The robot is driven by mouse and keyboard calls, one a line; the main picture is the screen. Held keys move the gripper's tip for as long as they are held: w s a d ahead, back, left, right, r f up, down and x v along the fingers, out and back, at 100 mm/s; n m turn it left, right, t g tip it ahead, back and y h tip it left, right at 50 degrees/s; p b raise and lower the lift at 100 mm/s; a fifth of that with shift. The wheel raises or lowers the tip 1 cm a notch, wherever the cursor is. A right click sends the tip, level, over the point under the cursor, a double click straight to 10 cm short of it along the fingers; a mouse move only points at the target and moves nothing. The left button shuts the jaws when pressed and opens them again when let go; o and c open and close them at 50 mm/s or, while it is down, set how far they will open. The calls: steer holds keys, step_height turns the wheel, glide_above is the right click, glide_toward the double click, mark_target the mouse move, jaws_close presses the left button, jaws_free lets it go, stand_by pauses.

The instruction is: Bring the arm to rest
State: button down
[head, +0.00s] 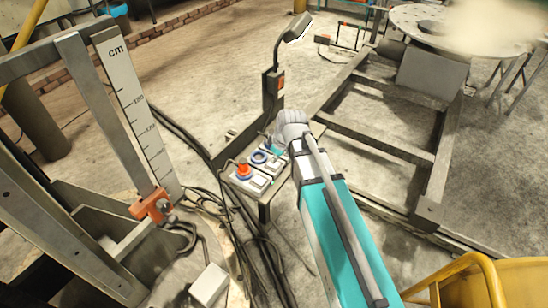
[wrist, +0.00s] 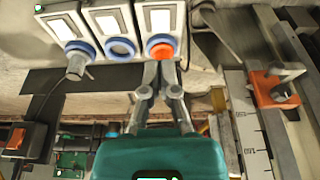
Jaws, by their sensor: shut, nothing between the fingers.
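My teal arm reaches in the head view from the lower right to the socket panel (head: 262,181). My gripper (wrist: 160,70) is shut and empty in the wrist view. Its fingertips overlap the lower edge of the orange-red piece in the right blue-ringed socket (wrist: 160,46); I cannot tell whether they touch it. The middle blue socket (wrist: 122,48) looks empty. A grey plug (wrist: 77,64) with a cable sits at the left socket. In the head view my fingers are mostly hidden by my arm.
A post with a lamp (head: 274,92) stands just behind the panel. A metal column with a cm scale (head: 135,110) and an orange clamp (head: 152,206) is at left. Cables run along the floor. A steel frame (head: 385,146) lies right, a yellow rail (head: 465,268) at lower right.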

stand_by(0.5)
steer(key=s+d+r+m+g+h+p, duration=0.1)
steer(key=s+d+r+m+p, duration=0.3)
steer(key=d, duration=0.4)
steer(key=s+d+r+m+g+h+p, duration=0.1)
steer(key=s+d+r+m+p, duration=0.3)
steer(key=s+d+m+p, duration=0.1)
steer(key=s+d+m, duration=0.1)
steer(key=d+m, duration=0.1)
steer(key=shift+s+d+r+h, duration=0.15)
steer(key=shift+s+d+h, duration=0.15)
steer(key=shift+d+h, duration=0.1)
